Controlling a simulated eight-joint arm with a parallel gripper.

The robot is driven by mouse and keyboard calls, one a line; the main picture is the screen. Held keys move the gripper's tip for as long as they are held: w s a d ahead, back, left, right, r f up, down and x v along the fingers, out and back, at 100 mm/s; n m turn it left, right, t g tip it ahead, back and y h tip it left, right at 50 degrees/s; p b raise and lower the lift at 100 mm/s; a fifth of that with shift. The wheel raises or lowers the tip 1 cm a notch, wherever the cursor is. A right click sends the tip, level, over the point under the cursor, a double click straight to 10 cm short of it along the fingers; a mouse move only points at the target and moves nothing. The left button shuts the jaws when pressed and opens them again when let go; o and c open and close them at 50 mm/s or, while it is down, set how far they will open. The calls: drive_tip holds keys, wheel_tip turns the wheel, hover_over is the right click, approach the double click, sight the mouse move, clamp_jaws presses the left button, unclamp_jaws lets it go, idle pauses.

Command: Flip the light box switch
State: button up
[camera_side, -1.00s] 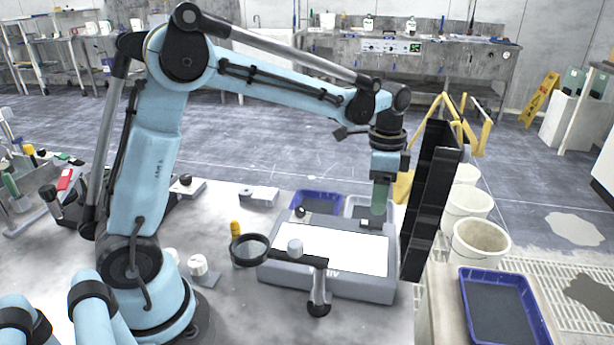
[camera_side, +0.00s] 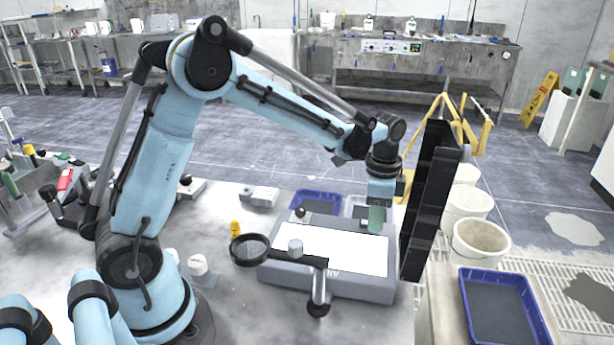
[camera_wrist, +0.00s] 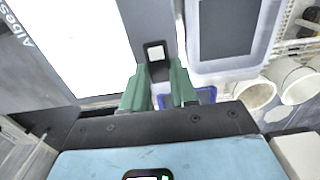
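The light box (camera_side: 285,278) is a grey case with a bright white panel (camera_side: 330,250), lying on the bench below my gripper. In the wrist view the switch (camera_wrist: 156,54) is a white rocker in a black frame on the grey strip beside the panel. My gripper (camera_wrist: 159,82) has two green fingers, apart with nothing between them. The switch shows just beyond the fingertips, roughly in line with the gap. In the side view the gripper (camera_side: 376,228) hangs over the box's far right corner and hides part of it. I cannot tell whether a fingertip touches the box.
A magnifier on an arm (camera_side: 250,250) reaches over the box's front left. A tall black panel (camera_side: 428,200) stands close to the right of my gripper. A blue tray (camera_side: 318,198) and a pale tray (camera_wrist: 258,65) lie behind the box.

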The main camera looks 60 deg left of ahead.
clamp_jaws()
drive_tip(key=shift+s+a+t+h, duration=0.25)
drive_tip(key=shift+t+h, duration=0.55)
drive_tip(key=o, duration=0.7)
unclamp_jaws()
drive_tip(key=shift+r, duration=0.15)
wheel_tip(320, 180, up, 12)
drive_tip(key=s+a, duration=0.1)
drive_tip(key=a, duration=0.1)
drive_tip(key=shift+s+f, duration=0.2)
drive_tip(key=shift+s, duration=0.2)
